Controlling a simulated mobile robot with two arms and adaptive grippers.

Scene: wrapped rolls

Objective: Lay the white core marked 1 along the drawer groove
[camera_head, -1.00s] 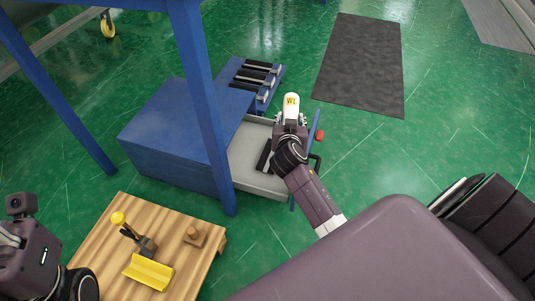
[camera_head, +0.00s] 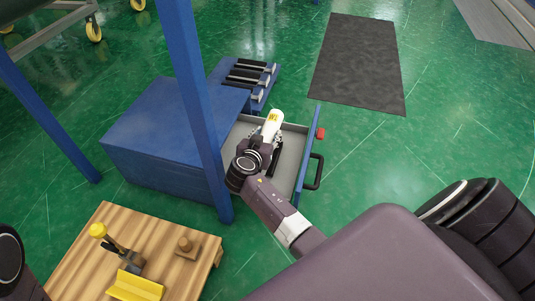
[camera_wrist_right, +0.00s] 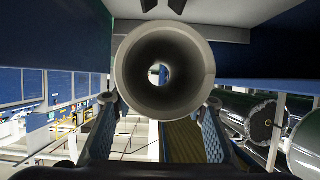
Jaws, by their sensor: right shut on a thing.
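The white core (camera_head: 272,122), with a yellow label on its side, is in my right gripper (camera_head: 263,137). My right gripper is shut on it over the open drawer (camera_head: 290,152) of the blue cabinet. In the right wrist view the core (camera_wrist_right: 122,68) shows end-on as a hollow tube between the two fingers (camera_wrist_right: 160,112). In the head view the core is tilted, its labelled end pointing up and away. A dark strip (camera_head: 277,160) shows on the drawer floor beside the gripper; my arm hides part of the drawer. My left gripper is out of view.
The drawer front has a black handle (camera_head: 316,172) and a red block (camera_head: 321,133). A blue rack (camera_head: 262,98) with dark strips stands behind the cabinet (camera_head: 160,145). A blue post (camera_head: 200,110) rises close left of my arm. A wooden table (camera_head: 175,262) stands at front left.

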